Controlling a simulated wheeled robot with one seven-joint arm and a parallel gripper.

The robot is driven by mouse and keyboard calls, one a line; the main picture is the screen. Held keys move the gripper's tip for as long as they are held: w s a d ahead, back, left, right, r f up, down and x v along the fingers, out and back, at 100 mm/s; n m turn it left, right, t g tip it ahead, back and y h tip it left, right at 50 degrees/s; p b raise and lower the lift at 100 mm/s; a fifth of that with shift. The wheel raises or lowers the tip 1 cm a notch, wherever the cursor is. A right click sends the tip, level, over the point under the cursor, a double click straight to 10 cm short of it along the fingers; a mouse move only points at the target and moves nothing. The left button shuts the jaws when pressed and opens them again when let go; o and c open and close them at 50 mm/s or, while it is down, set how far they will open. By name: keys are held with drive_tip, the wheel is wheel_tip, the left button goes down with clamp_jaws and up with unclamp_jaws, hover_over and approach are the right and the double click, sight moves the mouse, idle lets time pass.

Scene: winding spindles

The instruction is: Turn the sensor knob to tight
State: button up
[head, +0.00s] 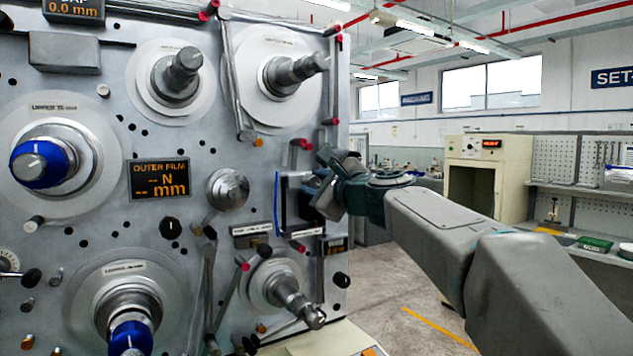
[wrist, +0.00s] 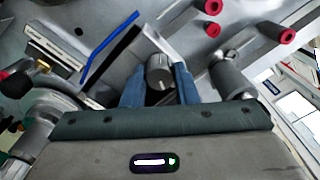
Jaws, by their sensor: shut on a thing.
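My gripper (head: 313,190) is at the right part of the machine panel, beside a box with a blue edge. In the wrist view its two blue fingers stand on either side of the sensor knob (wrist: 160,70), a small grey metal cylinder, and are shut on it. The knob sits by a dark plate, and its lower part is hidden between the fingers. In the head view my gripper and wrist hide the knob. No tight marking can be read in either view.
Red-tipped rollers (wrist: 284,33) and a grey cylinder (wrist: 231,76) stand close to the right of the fingers in the wrist view. The blue strip (wrist: 105,47) is to their left. A lower spindle (head: 295,300) juts out below my gripper. Open floor lies right of the machine.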

drive_tip(key=shift+f+m, duration=0.1)
drive_tip(key=shift+m, duration=0.3)
drive_tip(key=o, duration=1)
drive_tip(key=b+v, duration=0.2)
drive_tip(key=v, duration=1.1)
drive_tip(key=shift+s+d+b, duration=0.25)
drive_tip(key=shift+s+b, duration=0.1)
drive_tip(key=shift+b, duration=0.05)
